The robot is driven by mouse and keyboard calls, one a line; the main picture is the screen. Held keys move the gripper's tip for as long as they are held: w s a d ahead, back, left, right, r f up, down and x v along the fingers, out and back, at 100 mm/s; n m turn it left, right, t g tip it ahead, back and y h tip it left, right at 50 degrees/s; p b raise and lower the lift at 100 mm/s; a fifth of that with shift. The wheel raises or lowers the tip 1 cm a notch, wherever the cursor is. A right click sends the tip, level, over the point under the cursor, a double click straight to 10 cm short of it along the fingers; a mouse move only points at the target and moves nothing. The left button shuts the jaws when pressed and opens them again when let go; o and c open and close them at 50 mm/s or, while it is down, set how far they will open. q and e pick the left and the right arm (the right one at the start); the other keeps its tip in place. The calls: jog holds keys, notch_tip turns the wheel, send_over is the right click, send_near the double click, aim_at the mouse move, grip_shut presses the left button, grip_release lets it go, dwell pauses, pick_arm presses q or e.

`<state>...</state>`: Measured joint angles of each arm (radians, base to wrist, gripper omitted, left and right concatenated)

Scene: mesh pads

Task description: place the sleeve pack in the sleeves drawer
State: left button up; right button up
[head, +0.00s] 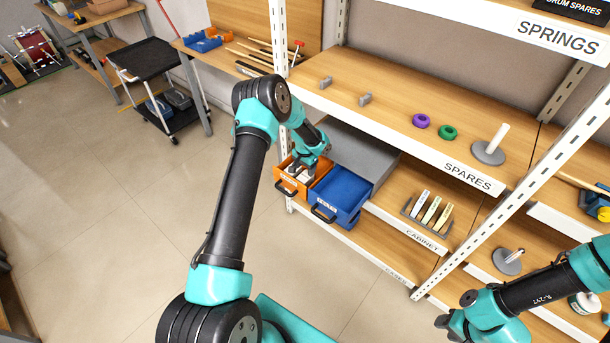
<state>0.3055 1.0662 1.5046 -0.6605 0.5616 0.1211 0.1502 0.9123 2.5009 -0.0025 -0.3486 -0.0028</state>
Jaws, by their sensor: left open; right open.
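An orange drawer (289,183) and a blue drawer (345,190) stand pulled out side by side from a grey cabinet (350,150) on the middle shelf. Their small front labels are too small to read surely. My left gripper (301,171) is open, pointing down at the orange drawer's opening. Something pale shows at its fingertips in the drawer; I cannot tell whether it is the sleeve pack, as the gripper covers much of it. My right gripper (446,326) is open at the lower right, away from the drawers, with nothing visible in it.
On the shelf above are two grey blocks (365,99), a purple ring (420,121), a green ring (447,132) and a peg stand (488,152). A rack of cards (427,210) stands right of the blue drawer. A white slanted post (500,205) crosses the shelves.

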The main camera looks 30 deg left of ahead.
aim_at(305, 176)
pick_arm(q)
jog(key=shift+r, duration=2.7)
